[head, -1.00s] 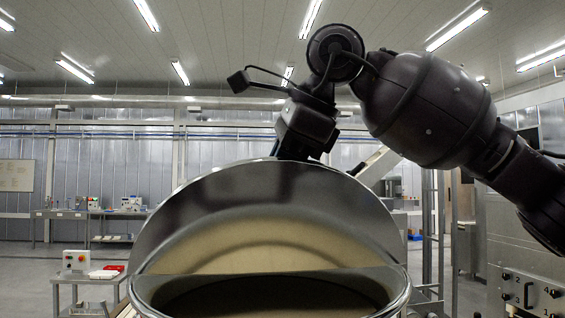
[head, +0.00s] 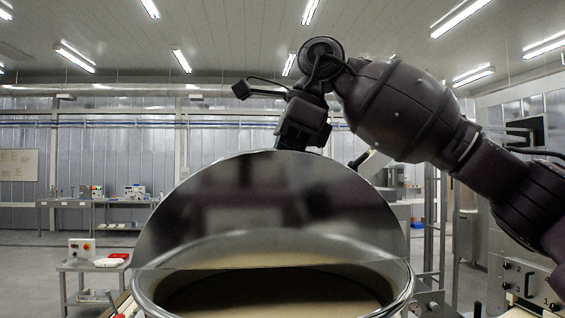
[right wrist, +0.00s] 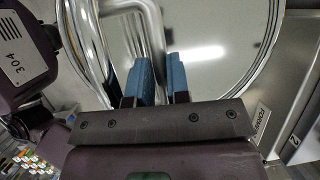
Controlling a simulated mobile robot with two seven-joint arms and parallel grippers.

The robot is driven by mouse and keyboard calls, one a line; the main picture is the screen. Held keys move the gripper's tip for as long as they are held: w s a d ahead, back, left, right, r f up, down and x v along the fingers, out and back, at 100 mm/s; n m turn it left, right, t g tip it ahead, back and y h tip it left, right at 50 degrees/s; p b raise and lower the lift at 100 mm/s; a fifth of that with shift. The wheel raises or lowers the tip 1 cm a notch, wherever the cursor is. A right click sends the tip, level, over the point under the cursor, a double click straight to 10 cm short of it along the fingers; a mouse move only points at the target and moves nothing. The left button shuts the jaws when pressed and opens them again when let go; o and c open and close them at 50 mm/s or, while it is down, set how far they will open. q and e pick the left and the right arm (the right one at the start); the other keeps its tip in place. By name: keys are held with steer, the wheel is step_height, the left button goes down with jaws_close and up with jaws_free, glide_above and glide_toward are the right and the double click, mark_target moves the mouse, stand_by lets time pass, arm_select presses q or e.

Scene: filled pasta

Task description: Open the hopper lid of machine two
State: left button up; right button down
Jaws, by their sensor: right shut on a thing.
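The hopper (head: 405,290) of polished steel stands in front of me in the head view, its dark opening showing at the bottom. Its mirror-like lid (head: 270,190) is raised and stands steeply above the opening, with reflections on the face toward me. My right arm reaches over from the right, and its hand is behind the lid's top edge, fingers hidden there. In the right wrist view my right gripper (right wrist: 160,75) has its blue fingers shut around the bent tube handle (right wrist: 152,25) on the lid's outer face. My left gripper is not in view.
A small table with a control box (head: 81,248) stands at the left. A bench (head: 115,202) with equipment is farther back. A panel with numbered knobs (head: 527,283) is at the right.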

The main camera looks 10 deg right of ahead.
steer(key=shift+w+d, duration=0.1)
steer(key=shift+w, duration=0.05)
steer(key=c, duration=1.4)
jaws_free()
steer(key=shift+w, duration=0.1)
steer(key=o, duration=0.3)
steer(key=shift+w+f, duration=0.15)
steer(key=shift+w, duration=0.25)
steer(key=shift+s, duration=0.3)
steer(key=v, duration=1.1)
